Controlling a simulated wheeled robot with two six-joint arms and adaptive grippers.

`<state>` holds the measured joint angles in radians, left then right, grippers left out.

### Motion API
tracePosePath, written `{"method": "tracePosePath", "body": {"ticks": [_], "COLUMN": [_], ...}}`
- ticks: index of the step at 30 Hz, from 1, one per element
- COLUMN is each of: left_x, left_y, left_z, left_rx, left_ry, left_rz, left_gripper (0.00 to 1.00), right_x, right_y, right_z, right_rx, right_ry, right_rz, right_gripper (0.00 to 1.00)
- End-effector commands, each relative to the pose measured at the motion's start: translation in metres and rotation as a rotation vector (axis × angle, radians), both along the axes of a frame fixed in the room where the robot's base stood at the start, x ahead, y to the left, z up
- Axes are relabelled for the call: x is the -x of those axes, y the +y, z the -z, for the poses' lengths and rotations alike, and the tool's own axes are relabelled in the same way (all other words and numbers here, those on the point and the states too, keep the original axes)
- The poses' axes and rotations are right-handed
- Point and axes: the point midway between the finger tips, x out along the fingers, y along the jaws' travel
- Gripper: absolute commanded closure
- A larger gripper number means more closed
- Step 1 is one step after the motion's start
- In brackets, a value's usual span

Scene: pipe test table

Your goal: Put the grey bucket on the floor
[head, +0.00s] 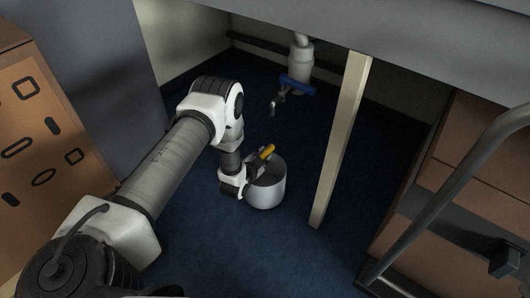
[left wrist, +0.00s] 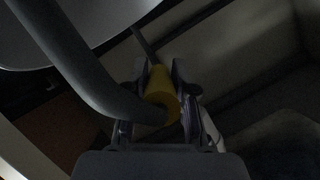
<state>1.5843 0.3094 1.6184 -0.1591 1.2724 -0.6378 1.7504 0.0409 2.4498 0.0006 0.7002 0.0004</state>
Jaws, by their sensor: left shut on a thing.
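The grey bucket (head: 268,194) is in the middle of the head view, upright or nearly so, over the dark blue floor (head: 225,240). I cannot tell whether its base touches the floor. My left gripper (head: 262,157) is at the bucket's upper left rim, shut on the yellow grip of its handle. In the left wrist view the yellow grip (left wrist: 160,82) sits between the fingers of the left gripper (left wrist: 160,95). A dark curved bar (left wrist: 75,62) runs from it, and a pale grey surface with a curved edge shows at top left. My right gripper is not in view.
A pipe with a blue-handled tap (head: 297,84) hangs behind the bucket. A pale wooden leg (head: 341,140) stands to its right, under the grey table (head: 400,35). Brown boxes stand at left (head: 45,150) and right (head: 455,180). Floor in front of the bucket is clear.

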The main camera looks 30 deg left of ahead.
Motion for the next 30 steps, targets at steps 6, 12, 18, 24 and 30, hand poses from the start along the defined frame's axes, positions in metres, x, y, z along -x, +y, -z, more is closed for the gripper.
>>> {"method": "tracePosePath", "body": {"ticks": [6, 12, 18, 24, 30], "left_x": [0.000, 0.000, 0.000, 0.000, 0.000], "left_y": [0.000, 0.000, 0.000, 0.000, 0.000], "left_z": [0.000, 0.002, 0.006, 0.010, 0.012], "left_rx": [0.000, 0.000, 0.000, 0.000, 0.000], "left_ry": [-0.001, -0.001, -0.001, -0.001, -0.001], "left_rz": [0.000, 0.000, 0.000, 0.000, 0.000], "left_gripper": [1.00, 1.00, 1.00, 1.00, 0.57], "right_x": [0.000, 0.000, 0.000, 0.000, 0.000], "right_y": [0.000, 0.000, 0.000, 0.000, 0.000], "right_z": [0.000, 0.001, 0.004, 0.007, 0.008], "right_rx": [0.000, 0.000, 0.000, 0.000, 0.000], "right_ry": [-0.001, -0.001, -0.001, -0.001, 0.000], "right_rz": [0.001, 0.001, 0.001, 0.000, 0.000], "right_gripper": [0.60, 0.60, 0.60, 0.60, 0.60]}}
